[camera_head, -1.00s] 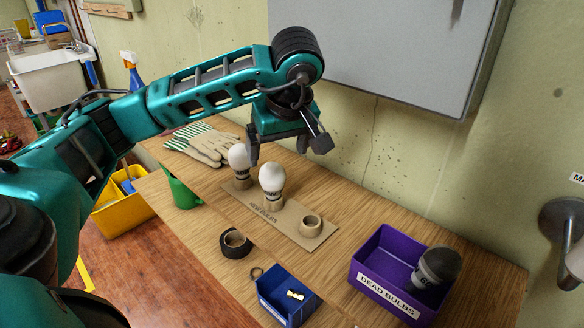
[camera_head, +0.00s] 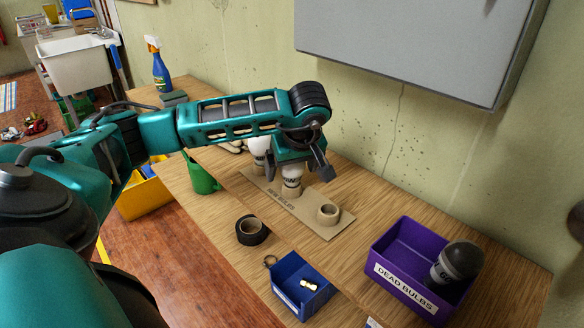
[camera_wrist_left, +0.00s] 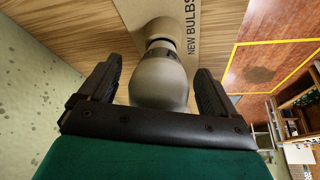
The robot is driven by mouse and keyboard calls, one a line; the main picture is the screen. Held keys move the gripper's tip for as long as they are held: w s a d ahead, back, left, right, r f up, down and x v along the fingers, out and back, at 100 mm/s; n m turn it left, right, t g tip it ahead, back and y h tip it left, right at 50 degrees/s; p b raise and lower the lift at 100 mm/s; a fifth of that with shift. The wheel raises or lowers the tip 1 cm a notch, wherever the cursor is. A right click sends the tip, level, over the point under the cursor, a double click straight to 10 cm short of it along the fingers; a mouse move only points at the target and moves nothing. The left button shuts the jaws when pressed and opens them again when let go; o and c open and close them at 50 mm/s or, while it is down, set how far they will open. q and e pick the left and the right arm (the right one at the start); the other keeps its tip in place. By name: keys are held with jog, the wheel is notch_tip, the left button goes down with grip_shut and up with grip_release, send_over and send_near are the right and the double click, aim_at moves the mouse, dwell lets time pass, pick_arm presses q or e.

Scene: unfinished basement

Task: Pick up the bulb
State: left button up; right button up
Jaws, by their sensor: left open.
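A white bulb (camera_head: 291,178) stands upright in a holder on the cardboard strip marked NEW BULBS (camera_head: 315,225). A second white bulb (camera_head: 260,150) stands to its left, partly behind my arm. My left gripper (camera_head: 296,176) is over the first bulb, pointing down and open. In the left wrist view this bulb (camera_wrist_left: 158,82) sits between the two open fingers, with gaps on both sides. The upper part of the bulb is hidden by the gripper in the head view. The right holder ring (camera_head: 328,213) on the strip is empty. My right gripper is not in view.
A purple box labelled DEAD BULBS (camera_head: 403,284) holds a dark-topped bulb (camera_head: 457,262). A grey wall cabinet (camera_head: 420,45) hangs above. A spray bottle (camera_head: 159,66) stands at far left.

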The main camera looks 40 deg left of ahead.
pick_arm(q)
jog(key=shift+a+f, duration=0.1)
jog(key=shift+f, duration=0.2)
jog(key=shift+c, duration=0.4)
jog(key=c, duration=1)
jog(key=shift+o, duration=0.2)
jog(key=shift+r, duration=0.15)
notch_tip(320, 180, up, 20)
jog(key=p, duration=0.3)
jog(key=shift+p, duration=0.35)
